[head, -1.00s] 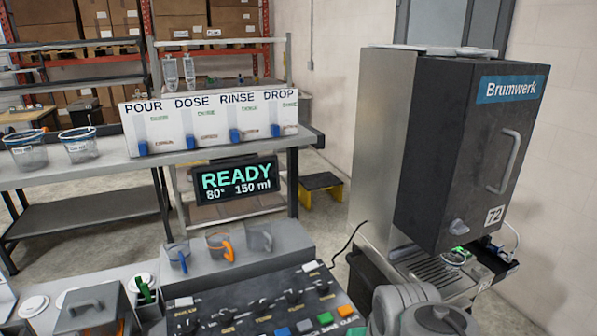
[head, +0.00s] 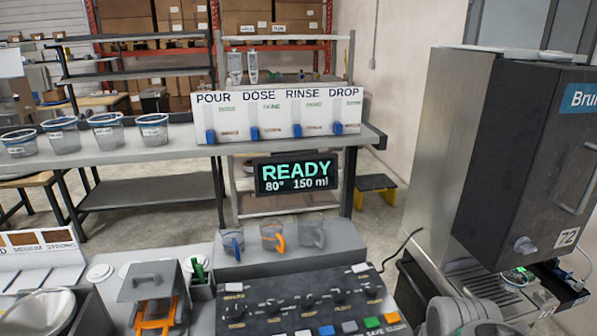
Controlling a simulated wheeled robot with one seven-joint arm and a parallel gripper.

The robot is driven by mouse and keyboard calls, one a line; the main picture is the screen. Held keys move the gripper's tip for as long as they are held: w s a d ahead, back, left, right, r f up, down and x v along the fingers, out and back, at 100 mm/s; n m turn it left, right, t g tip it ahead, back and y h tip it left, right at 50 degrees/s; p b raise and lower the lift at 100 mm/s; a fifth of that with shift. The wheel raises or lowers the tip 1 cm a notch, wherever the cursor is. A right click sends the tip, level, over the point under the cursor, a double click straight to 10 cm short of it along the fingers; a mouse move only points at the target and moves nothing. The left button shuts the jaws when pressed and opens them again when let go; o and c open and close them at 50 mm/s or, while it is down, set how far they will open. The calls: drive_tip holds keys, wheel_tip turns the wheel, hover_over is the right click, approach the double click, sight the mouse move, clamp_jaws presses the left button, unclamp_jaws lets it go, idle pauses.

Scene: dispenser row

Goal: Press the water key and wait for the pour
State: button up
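The key panel (head: 350,312) is a dark sloped console at the bottom middle, with black knobs and a row of coloured keys. The labels are too small to tell which is the water key. The display (head: 297,174) reads READY, 80° and 150 ml. The Brumwerk machine (head: 520,150) stands at the right, with a drip grate under it. My grey arm shows at the bottom right; my gripper is not in view.
Several clear measuring cups (head: 62,135) stand on the back bench at left. A board (head: 280,115) marked POUR, DOSE, RINSE, DROP has blue levers. Small jugs with a blue and an orange handle (head: 272,238) stand behind the panel. A lidded bin (head: 150,290) is left of it.

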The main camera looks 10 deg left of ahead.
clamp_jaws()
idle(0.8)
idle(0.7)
